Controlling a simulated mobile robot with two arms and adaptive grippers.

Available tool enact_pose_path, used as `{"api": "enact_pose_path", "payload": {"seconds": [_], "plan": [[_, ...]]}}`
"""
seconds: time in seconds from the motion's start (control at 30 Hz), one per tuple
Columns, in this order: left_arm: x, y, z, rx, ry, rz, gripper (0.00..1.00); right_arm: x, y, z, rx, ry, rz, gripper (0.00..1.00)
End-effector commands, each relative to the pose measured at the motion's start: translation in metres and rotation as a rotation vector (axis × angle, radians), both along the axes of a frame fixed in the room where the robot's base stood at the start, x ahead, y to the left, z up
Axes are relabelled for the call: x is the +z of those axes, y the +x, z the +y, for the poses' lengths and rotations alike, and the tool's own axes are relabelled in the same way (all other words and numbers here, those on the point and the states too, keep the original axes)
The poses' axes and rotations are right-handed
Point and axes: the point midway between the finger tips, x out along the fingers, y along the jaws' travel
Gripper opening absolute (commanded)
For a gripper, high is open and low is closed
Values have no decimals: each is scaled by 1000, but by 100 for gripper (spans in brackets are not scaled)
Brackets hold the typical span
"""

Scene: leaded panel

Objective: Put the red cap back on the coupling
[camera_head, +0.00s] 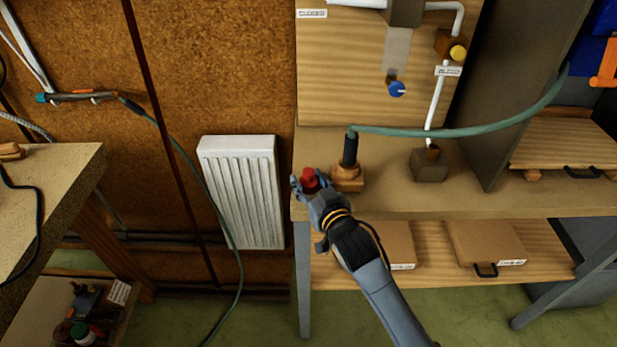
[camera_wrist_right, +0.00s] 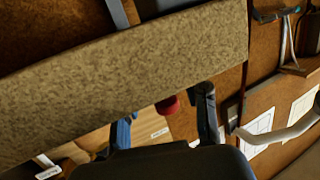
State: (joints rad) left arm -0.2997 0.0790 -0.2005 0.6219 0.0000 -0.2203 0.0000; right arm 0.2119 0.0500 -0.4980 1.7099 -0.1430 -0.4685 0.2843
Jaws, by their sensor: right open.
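The red cap (camera_head: 310,178) shows between the fingers of my right gripper (camera_head: 306,184), at the left front of the bench top. In the right wrist view the red cap (camera_wrist_right: 168,105) lies between the two spread fingers of the gripper (camera_wrist_right: 163,107), nearer the dark right finger. I cannot tell what supports the cap. A brown block-like fitting (camera_head: 348,178), which seems to be the coupling, stands just right of the gripper. An upright black sleeve (camera_head: 350,149) with a green hose rises from it. My left gripper is out of view.
The green hose (camera_head: 450,131) arches right across the bench (camera_head: 400,200). A grey-brown block (camera_head: 429,166) with a white pipe stands further right. A panel with a blue knob (camera_head: 397,89) is behind. A white radiator (camera_head: 243,190) hangs left of the bench.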

Motion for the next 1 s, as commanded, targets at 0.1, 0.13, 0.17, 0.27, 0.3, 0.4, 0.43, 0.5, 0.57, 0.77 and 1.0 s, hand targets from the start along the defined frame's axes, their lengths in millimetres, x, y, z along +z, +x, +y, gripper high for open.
{"api": "enact_pose_path", "payload": {"seconds": [0.1,0.13,0.17,0.27,0.3,0.4,0.43,0.5,0.57,0.77,1.0], "plan": [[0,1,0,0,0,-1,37,0,3,1,0,0,-1,44],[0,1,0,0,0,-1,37,0,3,1,0,0,-1,44],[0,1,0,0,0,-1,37,0,3,1,0,0,-1,44],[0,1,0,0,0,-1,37,-1,2,1,0,0,0,44],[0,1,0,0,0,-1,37,-1,2,1,0,-1,0,36],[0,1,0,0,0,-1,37,-1,2,1,0,-1,0,21],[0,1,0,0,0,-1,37,-1,2,1,0,-1,0,21],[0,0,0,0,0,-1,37,-1,2,1,0,-1,0,20],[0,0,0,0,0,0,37,-1,2,1,0,-1,0,20],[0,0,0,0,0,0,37,0,2,1,0,-1,0,20],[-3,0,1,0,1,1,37,19,3,1,0,0,-4,20]]}}
